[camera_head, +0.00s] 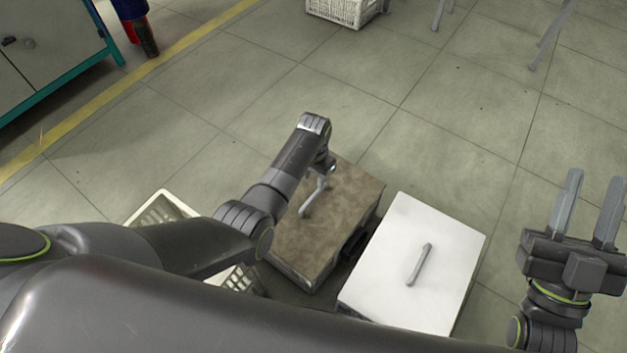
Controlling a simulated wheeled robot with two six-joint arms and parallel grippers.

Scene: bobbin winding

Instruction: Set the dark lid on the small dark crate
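The dark lid (337,212) is a brown, mottled slab with a grey bar handle (312,197). It lies flat and looks to be on top of the small dark crate (352,243), of which only a dark strip of side shows. How closely its edges line up with the crate cannot be told. My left gripper (326,172) is at the far end of the lid's handle; its fingers are mostly hidden by the wrist. My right gripper (590,205) is open and empty, off to the right, fingers pointing away.
A white lid (447,244) with a grey handle lies right of the dark lid, close beside it. A pale slatted crate (160,208) is at left, partly behind my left arm. Another white crate (342,10) stands far back. A teal-edged cabinet (50,45) is at upper left.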

